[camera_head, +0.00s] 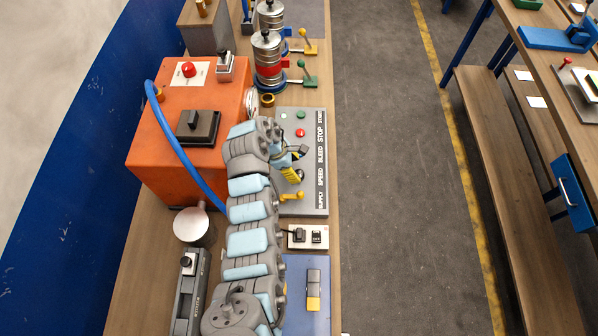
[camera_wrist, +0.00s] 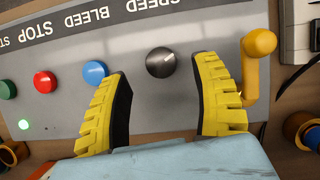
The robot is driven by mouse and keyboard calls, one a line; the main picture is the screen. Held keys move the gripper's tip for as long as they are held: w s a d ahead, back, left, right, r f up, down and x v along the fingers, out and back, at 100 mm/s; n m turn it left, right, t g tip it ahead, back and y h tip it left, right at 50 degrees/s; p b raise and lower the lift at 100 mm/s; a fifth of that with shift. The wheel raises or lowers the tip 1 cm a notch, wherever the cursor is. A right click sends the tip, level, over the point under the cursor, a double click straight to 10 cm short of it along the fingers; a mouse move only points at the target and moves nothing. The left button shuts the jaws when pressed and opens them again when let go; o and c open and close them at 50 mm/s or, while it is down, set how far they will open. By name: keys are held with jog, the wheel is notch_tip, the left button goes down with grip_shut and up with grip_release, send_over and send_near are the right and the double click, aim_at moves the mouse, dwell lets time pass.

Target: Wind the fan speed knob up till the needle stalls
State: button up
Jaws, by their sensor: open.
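The fan speed knob (camera_wrist: 160,62) is a round black dial with a pale pointer mark, on the grey panel beside the word SPEED. My gripper (camera_wrist: 163,72) is open, with yellow ribbed fingers and dark pads. In the wrist view its fingertips lie to the left and right of the knob, with clear gaps on both sides. I cannot tell how far the tips are from the panel. In the head view my gripper (camera_head: 297,163) is over the panel (camera_head: 316,202) and the knob is hidden. A pale round gauge (camera_head: 251,102) shows nearly edge-on; its needle cannot be read.
A yellow lever (camera_wrist: 257,65) stands close to the right finger. Blue (camera_wrist: 95,72), red (camera_wrist: 45,82) and green (camera_wrist: 6,90) buttons sit to the left. An orange box (camera_head: 165,150) with a blue hose stands left of my arm. The floor right of the bench is clear.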

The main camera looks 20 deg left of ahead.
aim_at(299, 173)
jog(key=shift+x, duration=2)
grip_shut()
